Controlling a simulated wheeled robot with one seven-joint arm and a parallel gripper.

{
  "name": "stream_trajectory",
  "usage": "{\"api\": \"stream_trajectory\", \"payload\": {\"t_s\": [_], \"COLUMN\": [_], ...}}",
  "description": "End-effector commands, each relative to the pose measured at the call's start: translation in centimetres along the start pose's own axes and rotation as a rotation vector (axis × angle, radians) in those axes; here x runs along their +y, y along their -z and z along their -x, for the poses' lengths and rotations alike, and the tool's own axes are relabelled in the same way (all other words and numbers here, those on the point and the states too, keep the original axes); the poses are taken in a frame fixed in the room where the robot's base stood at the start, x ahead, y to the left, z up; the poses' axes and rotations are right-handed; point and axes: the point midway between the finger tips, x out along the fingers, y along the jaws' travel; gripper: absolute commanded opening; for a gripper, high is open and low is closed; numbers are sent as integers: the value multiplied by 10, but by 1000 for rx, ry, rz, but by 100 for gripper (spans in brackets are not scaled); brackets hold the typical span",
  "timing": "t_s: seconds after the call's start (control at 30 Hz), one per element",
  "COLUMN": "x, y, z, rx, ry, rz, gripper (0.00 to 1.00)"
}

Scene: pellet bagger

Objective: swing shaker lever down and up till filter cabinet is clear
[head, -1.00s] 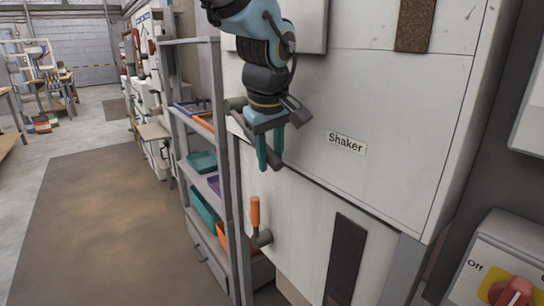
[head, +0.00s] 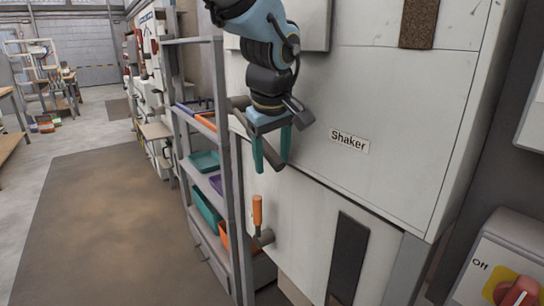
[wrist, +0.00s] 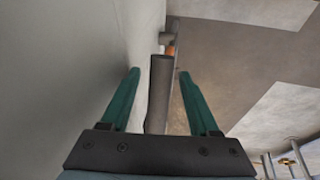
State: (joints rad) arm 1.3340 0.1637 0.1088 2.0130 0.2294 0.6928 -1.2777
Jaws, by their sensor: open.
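The inside of the cabinet is hidden.
A grey shelf rack (head: 230,190) with coloured bins stands close on the left. A red switch (head: 515,293) is at the lower right. Open floor (head: 110,220) lies further left.

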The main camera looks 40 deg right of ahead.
Motion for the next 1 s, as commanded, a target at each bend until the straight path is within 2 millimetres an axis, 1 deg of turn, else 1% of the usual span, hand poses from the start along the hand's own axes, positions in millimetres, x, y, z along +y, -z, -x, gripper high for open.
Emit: {"api": "stream_trajectory", "payload": {"t_s": [0.07,0.17,0.27,0.5,0.6,0.7,0.83,1.0], "x": [0,0,1,1,0,1,0,0], "y": [0,0,0,0,0,0,0,0], "z": [1,8,22,70,87,99,106,108], "rx": [0,0,1,2,1,1,0,0], "ry": [0,-2,-5,-5,-4,-3,-1,0], "rz": [0,0,1,1,1,0,0,0], "gripper": [62,62,62,62,62,62,62,62]}}
